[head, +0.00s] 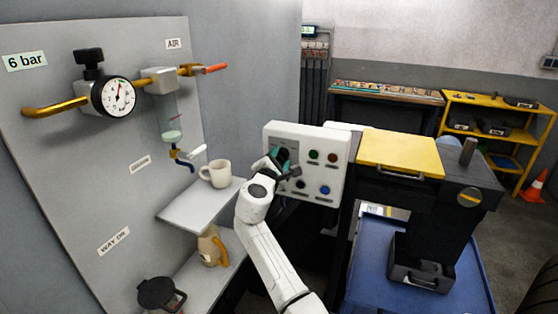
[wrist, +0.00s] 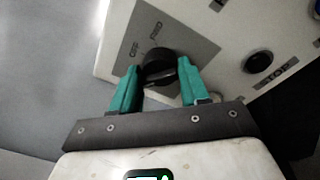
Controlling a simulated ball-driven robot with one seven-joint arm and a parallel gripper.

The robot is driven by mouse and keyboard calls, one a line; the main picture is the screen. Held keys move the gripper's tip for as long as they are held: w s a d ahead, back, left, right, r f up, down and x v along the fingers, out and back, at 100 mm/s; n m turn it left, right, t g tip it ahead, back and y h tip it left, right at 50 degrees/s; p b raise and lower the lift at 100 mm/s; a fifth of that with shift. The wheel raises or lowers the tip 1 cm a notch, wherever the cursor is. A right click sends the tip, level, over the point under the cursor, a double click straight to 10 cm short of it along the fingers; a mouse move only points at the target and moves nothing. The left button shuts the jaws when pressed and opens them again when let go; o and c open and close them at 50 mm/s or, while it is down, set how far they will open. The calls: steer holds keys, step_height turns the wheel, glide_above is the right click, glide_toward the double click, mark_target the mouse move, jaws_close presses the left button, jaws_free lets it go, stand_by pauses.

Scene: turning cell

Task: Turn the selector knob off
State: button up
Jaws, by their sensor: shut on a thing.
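The selector knob (wrist: 160,62) is black and sits on a dark grey plate (wrist: 185,35) with printed position words, one of which looks like OFF. My gripper (wrist: 159,75) has its two green fingers on either side of the knob and is shut on it. Which word the knob points to cannot be told. In the head view my gripper (head: 282,160) is at the left part of the white control panel (head: 322,140) and hides the knob there.
The panel also carries several round buttons, including a blue one (head: 325,190) and a black one (wrist: 258,61) beside a STOP label. A shelf with a white mug (head: 217,174) is close left of my arm. A yellow-topped machine (head: 400,152) stands right.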

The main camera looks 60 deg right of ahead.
steer(key=shift+f+b, duration=0.3)
steer(key=shift+b, duration=0.2)
steer(key=m+b, duration=0.2)
steer(key=b, duration=0.2)
steer(key=m+b, duration=0.3)
steer(key=b, duration=0.1)
steer(key=m+b, duration=0.3)
steer(key=b, duration=0.1)
steer(key=shift+f+h, duration=0.3)
steer(key=m+b, duration=0.2)
steer(key=b, duration=0.1)
steer(key=shift+r+g, duration=0.15)
steer(key=shift+g, duration=0.15)
steer(key=o, duration=1)
steer(key=shift+r, duration=0.25)
